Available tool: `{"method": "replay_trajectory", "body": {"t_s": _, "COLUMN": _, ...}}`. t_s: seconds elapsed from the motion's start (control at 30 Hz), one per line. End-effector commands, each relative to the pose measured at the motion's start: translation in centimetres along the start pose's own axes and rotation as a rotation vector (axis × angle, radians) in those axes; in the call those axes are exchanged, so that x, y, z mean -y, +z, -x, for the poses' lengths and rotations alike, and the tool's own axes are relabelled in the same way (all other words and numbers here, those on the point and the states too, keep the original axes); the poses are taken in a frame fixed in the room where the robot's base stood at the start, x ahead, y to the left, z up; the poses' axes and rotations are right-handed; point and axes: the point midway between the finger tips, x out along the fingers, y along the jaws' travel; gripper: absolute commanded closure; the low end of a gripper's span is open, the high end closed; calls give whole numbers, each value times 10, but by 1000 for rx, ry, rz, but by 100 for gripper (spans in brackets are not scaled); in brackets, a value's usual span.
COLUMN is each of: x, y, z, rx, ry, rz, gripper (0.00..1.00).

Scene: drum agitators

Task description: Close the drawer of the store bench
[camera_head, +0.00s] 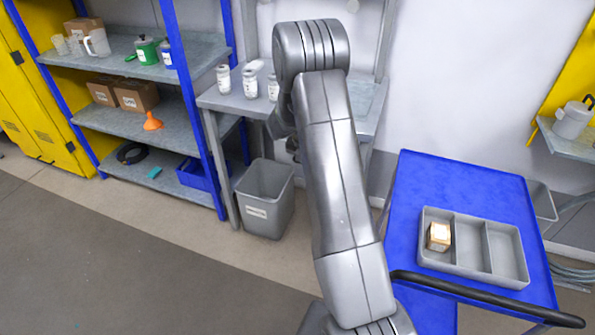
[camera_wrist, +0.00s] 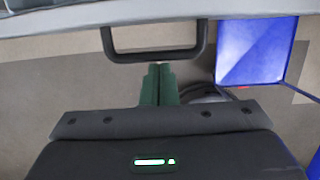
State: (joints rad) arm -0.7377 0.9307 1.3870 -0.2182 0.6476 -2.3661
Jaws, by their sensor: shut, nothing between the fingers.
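The store bench (camera_head: 232,104) is the grey table behind my arm, with several white jars on it. Its drawer is hidden behind my arm in the head view. In the wrist view a grey drawer front (camera_wrist: 75,22) crosses the top, with a dark bar handle (camera_wrist: 155,54) on it. My gripper (camera_wrist: 158,68) has its green fingers together, empty, pointing toward the handle. The tips are just below the handle's middle in the picture; I cannot tell whether they touch. How far the drawer stands out does not show.
A grey waste bin (camera_head: 264,212) stands on the floor left of my arm. A blue cart (camera_head: 410,190) with a divided grey tray (camera_head: 430,212) and a small box is at right. A blue-post shelf (camera_head: 155,185) stands at left.

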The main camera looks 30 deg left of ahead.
Motion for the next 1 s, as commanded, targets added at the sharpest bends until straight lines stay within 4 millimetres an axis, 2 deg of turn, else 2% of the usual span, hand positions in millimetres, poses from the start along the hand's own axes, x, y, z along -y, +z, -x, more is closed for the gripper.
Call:
{"method": "replay_trajectory", "body": {"t_s": 0.03, "x": 0, "y": 14, "z": -1, "rx": 1, "ry": 0, "rz": -4, "gripper": 100}}
{"method": "replay_trajectory", "body": {"t_s": 0.2, "x": 1, "y": 48, "z": -11, "rx": 1, "ry": 0, "rz": -3, "gripper": 100}}
{"method": "replay_trajectory", "body": {"t_s": 0.4, "x": 1, "y": 75, "z": -18, "rx": 0, "ry": 1, "rz": -1, "gripper": 100}}
{"method": "replay_trajectory", "body": {"t_s": 0.6, "x": 1, "y": 88, "z": -21, "rx": 1, "ry": 0, "rz": -1, "gripper": 100}}
{"method": "replay_trajectory", "body": {"t_s": 1.0, "x": 1, "y": 93, "z": -20, "rx": 8, "ry": 3, "rz": 0, "gripper": 100}}
